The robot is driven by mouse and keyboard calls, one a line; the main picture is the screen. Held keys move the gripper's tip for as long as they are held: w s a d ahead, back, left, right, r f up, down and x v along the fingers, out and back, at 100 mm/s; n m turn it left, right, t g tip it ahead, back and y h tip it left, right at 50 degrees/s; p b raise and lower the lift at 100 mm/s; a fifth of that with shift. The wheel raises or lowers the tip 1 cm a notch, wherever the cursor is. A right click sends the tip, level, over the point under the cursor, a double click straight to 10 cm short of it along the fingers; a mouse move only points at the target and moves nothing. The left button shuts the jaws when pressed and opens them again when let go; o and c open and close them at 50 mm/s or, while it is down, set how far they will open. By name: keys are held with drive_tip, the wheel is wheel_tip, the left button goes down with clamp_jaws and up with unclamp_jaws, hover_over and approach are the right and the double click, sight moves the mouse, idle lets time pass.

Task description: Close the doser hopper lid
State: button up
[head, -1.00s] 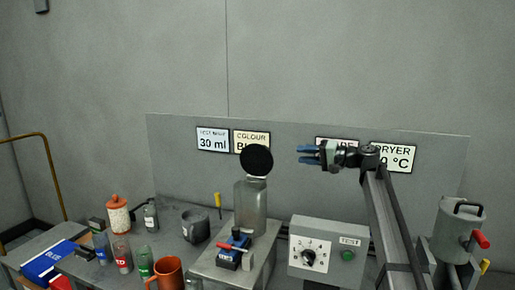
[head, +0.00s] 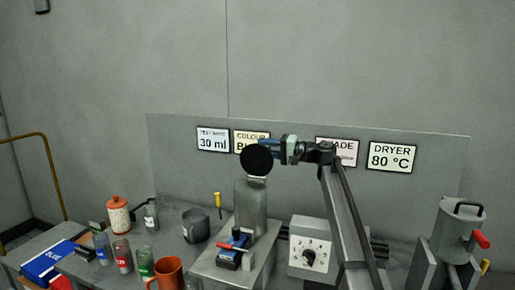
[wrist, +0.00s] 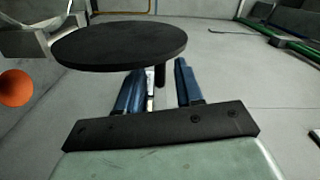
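The doser hopper (head: 251,208) is a grey cylinder on the bench, left of centre in the head view. Its lid (head: 257,160) is a black disc standing raised above the hopper's top, so the hopper is open. My gripper (head: 265,147) is at the lid's upper right edge, its tips partly hidden by the lid. In the wrist view the lid (wrist: 118,44) lies across the upper left, in front of the left finger's tip. My gripper's blue fingers (wrist: 158,80) are apart. A short dark peg shows between or beyond them; contact cannot be told.
A grey box with a dial (head: 309,250) stands right of the hopper, partly behind my arm. A blue and red device (head: 235,247) sits in front of the hopper. Cups and bottles crowd the bench's left. A grey canister (head: 457,232) stands at right. Signs hang behind.

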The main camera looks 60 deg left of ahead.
sight(258, 147)
drive_tip(key=shift+x, duration=1.6)
clamp_jaws()
drive_tip(key=shift+d+f, duration=0.1)
